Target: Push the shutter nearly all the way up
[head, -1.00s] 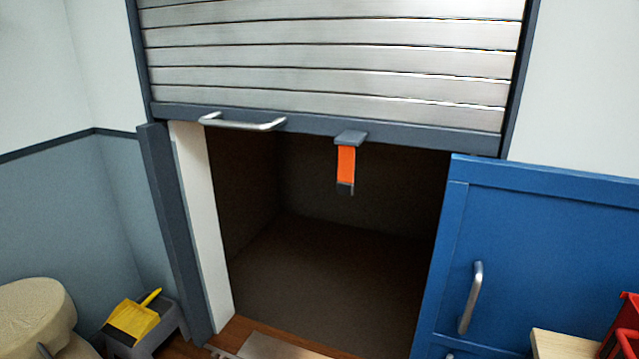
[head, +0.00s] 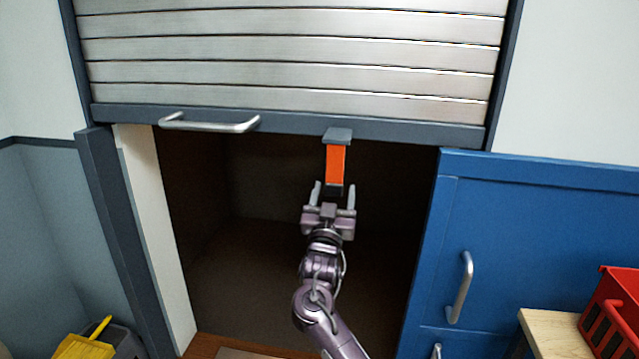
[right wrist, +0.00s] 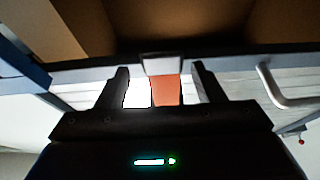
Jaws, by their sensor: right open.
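The slatted metal shutter (head: 290,50) is partly raised, with a dark opening below its grey bottom rail (head: 400,131). A silver bar handle (head: 210,126) is on the rail's left part. An orange strap (head: 335,165) with a dark end hangs from a grey bracket (head: 338,134) on the rail. My right gripper (head: 333,186) is open just below the strap, fingers pointing up on either side of its lower end. In the right wrist view the strap (right wrist: 166,90) shows between the open fingers (right wrist: 160,80); I cannot tell whether they touch it. My left gripper is not in view.
A blue cabinet (head: 520,230) with silver handles stands right of the opening. A red basket (head: 610,320) and a wooden surface (head: 550,328) are at the lower right. A yellow dustpan (head: 85,346) is at the lower left.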

